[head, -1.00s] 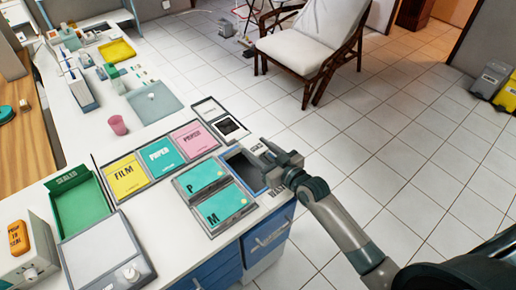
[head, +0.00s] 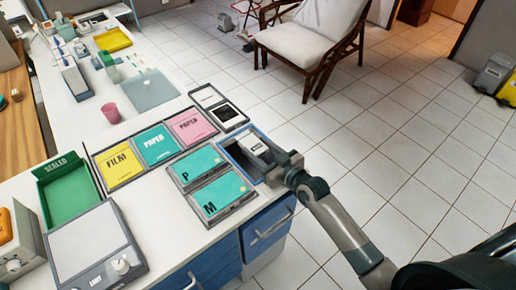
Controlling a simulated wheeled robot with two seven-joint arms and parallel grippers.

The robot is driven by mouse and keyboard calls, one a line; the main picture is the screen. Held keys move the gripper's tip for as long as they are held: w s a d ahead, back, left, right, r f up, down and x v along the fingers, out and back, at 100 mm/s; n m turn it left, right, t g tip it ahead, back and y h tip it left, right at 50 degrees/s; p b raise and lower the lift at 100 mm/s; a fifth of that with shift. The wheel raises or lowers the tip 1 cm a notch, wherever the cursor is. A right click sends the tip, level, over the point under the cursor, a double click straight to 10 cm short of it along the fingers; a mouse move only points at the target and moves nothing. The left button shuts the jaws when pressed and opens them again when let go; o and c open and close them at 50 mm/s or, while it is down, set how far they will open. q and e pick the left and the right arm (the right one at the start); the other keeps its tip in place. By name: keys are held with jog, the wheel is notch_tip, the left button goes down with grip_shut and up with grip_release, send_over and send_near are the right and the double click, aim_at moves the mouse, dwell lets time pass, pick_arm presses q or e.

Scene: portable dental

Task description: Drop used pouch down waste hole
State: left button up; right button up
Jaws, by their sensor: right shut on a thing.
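The waste hole (head: 234,154) is a dark opening in a blue frame at the counter's front right corner. My right gripper (head: 272,158) is at the hole's right side, shut on a small pale pouch (head: 253,143) with dark print. The pouch is tilted and reaches from the fingers over the dark opening. I cannot tell how far its lower end is inside the hole. The fingertips are partly hidden behind the hand and pouch. My left gripper is out of view.
Teal P (head: 195,163) and M (head: 222,194) boxes lie left of the hole. FILM (head: 120,163) and two PAPER bins stand behind them. A green SEALED tray (head: 70,192) and white sealer (head: 92,247) are at left.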

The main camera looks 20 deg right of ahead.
dwell(0.8)
jog(key=shift+f, duration=0.1)
jog(key=o, duration=1.1)
jog(key=shift+s, duration=0.1)
jog(key=shift+s+d, duration=0.2)
jog(key=shift+s, duration=0.25)
jog(key=b+v, duration=0.3)
jog(key=v, duration=1.3)
jog(key=shift+b, duration=0.3)
jog(key=shift+s, duration=0.15)
